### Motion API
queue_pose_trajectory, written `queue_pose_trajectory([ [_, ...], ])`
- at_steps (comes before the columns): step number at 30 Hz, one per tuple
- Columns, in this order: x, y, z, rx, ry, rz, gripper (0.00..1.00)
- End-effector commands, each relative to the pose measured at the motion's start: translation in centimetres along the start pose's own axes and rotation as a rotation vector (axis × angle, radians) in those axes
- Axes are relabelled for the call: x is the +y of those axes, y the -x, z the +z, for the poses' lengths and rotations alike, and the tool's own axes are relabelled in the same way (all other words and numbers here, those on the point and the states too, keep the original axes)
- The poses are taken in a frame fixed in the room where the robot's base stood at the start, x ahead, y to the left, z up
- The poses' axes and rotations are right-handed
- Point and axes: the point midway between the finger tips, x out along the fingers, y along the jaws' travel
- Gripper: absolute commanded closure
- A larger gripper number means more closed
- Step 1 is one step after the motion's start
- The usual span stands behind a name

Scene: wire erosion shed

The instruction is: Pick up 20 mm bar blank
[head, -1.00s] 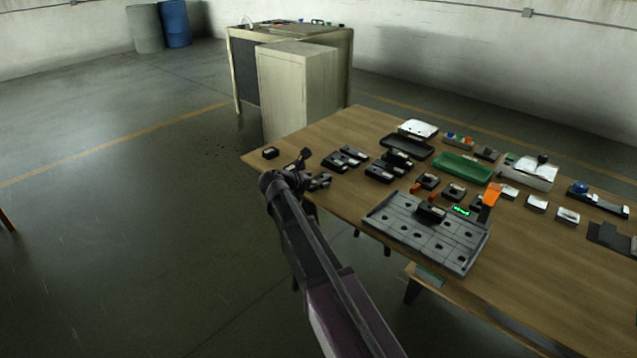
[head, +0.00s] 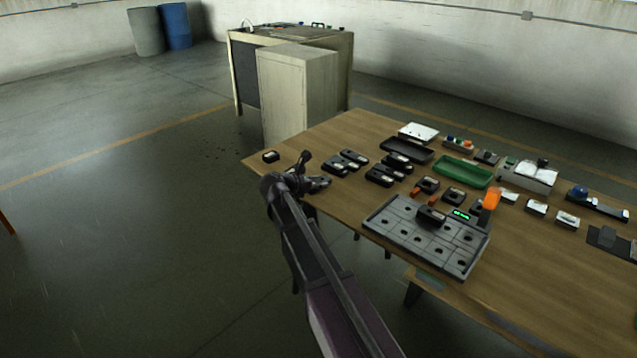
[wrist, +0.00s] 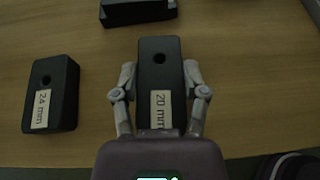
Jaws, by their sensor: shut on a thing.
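The 20 mm bar blank (wrist: 159,88) is a dark block with a round hole and a white "20 mm" label, seen in the wrist view. My gripper (wrist: 160,76) is shut on it, with one finger against each long side. The near end of the blank is hidden by the gripper body. In the head view my gripper (head: 318,183) is low at the near left edge of the wooden table (head: 560,262), and the held blank is mostly hidden there. I cannot tell whether the blank is clear of the tabletop.
A dark block labelled "24 mm" (wrist: 52,92) lies left of the gripper, apart from it. Another dark block (wrist: 138,10) lies beyond. A grey holed plate (head: 425,240), a green tray (head: 463,169) and a black tray (head: 407,150) stand to the right among several dark blocks.

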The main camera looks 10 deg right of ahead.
Motion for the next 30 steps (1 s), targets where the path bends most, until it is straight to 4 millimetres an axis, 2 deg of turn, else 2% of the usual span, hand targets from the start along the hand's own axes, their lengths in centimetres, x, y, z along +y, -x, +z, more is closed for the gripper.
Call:
queue_pose_trajectory([
  [13, 0.0, 1.4, 3.4, -0.002, 0.000, 0.000, 1.00],
  [15, -2.0, 1.9, 2.8, -0.002, 0.000, 0.000, 1.00],
  [24, -8.3, 4.2, 2.5, -0.002, 0.000, 0.000, 1.00],
  [30, -11.8, 5.5, 2.3, -0.002, 0.000, 0.000, 1.00],
])
